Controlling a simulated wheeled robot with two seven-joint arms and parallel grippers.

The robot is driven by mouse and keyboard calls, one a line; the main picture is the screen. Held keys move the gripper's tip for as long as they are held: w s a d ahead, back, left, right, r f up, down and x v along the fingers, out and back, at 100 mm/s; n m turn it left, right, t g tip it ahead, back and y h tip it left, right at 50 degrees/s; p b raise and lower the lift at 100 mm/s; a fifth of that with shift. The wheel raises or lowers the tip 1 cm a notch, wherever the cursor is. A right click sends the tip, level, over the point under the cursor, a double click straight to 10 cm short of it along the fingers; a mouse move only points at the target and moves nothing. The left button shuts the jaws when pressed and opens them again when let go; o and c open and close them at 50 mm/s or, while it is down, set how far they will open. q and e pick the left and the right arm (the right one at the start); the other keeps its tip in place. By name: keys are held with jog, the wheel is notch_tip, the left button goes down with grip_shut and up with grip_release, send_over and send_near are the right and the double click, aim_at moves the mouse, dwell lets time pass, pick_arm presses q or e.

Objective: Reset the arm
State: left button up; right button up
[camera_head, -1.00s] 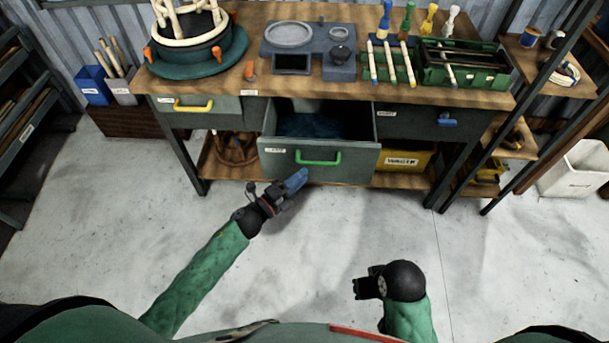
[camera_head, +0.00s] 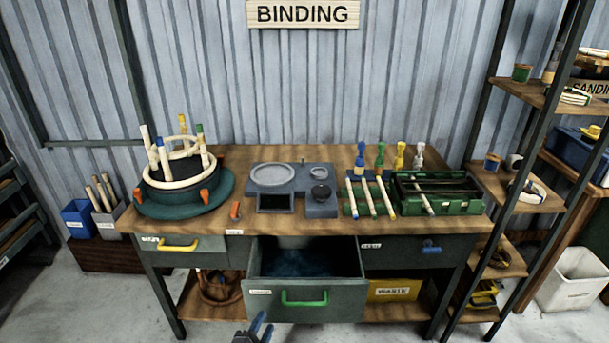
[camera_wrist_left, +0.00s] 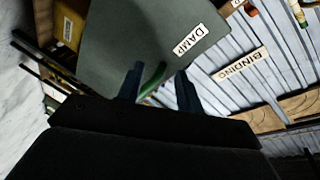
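My left gripper (camera_head: 262,329) shows at the bottom edge of the head view, just in front of and below the open middle drawer (camera_head: 340,299). Its two blue fingers stand apart, with nothing held. In the left wrist view the same fingers (camera_wrist_left: 159,88) point at the drawer front, labelled DAMP (camera_wrist_left: 150,45). The green handle (camera_head: 304,298) shows between and beyond the fingertips in the wrist view (camera_wrist_left: 152,79). The gripper looks clear of it in the head view. Dark blue material lies inside the drawer. My right gripper is in neither view.
The wooden workbench (camera_head: 225,215) carries a round bending form (camera_head: 180,185), a grey tool station (camera_head: 320,205) and a green tray (camera_head: 470,188). The left drawer (camera_head: 200,252) and right drawer (camera_head: 395,258) are shut. A shelf rack (camera_head: 520,265) stands at right.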

pick_arm(q)
jog(key=s+a+f+n+g+y, duration=0.1)
jog(key=s+n+g, duration=0.5)
jog(key=s, duration=0.7)
jog(key=s+a+f+n+g+y, duration=0.1)
jog(key=s+n+g, duration=0.6)
jog(key=s, duration=0.7)
notch_tip(320, 180, down, 2)
jog(key=shift+a+f+g, duration=0.1)
jog(key=shift+a+g, duration=0.3)
jog(key=shift+a, duration=0.2)
